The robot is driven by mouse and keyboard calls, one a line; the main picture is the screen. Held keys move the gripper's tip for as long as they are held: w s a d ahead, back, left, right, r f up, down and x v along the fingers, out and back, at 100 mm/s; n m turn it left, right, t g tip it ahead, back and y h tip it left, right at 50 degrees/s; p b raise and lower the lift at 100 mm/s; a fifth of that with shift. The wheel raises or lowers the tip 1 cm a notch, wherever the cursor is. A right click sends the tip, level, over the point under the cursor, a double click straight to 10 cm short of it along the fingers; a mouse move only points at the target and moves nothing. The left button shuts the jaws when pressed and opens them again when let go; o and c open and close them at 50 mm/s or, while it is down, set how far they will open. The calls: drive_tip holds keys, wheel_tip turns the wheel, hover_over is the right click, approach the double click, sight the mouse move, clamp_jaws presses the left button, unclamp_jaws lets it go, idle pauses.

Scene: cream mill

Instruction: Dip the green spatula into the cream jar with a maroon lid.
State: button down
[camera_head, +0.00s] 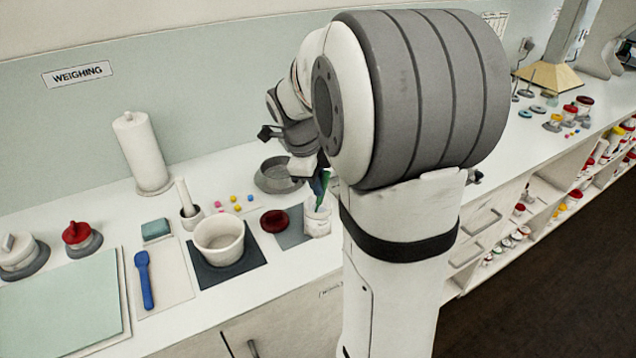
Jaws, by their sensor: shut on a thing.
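The cream jar (317,224) is white and stands open on the counter, just left of my arm. Its maroon lid (274,220) lies apart from it, to the left. The green spatula (319,186) points down over the jar's mouth, its lower end at about rim height. I cannot tell whether its tip is inside. My gripper (316,168) is above the jar, shut on the spatula's upper part. My arm hides part of the gripper and the area to the right of the jar.
A white mortar bowl (220,241) stands on a dark mat (228,268). A blue spatula (145,280) lies on a pale tray. A grey round dish (277,178) is behind the jar. A paper roll (143,152) stands at the back. Clear counter lies in front of the jar.

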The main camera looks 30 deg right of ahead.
wheel_tip(320, 180, up, 7)
drive_tip(key=p, duration=0.3)
drive_tip(key=shift+r+p, duration=0.15)
drive_tip(key=shift+p, duration=0.2)
drive_tip(key=shift+d, duration=0.1)
idle(0.7)
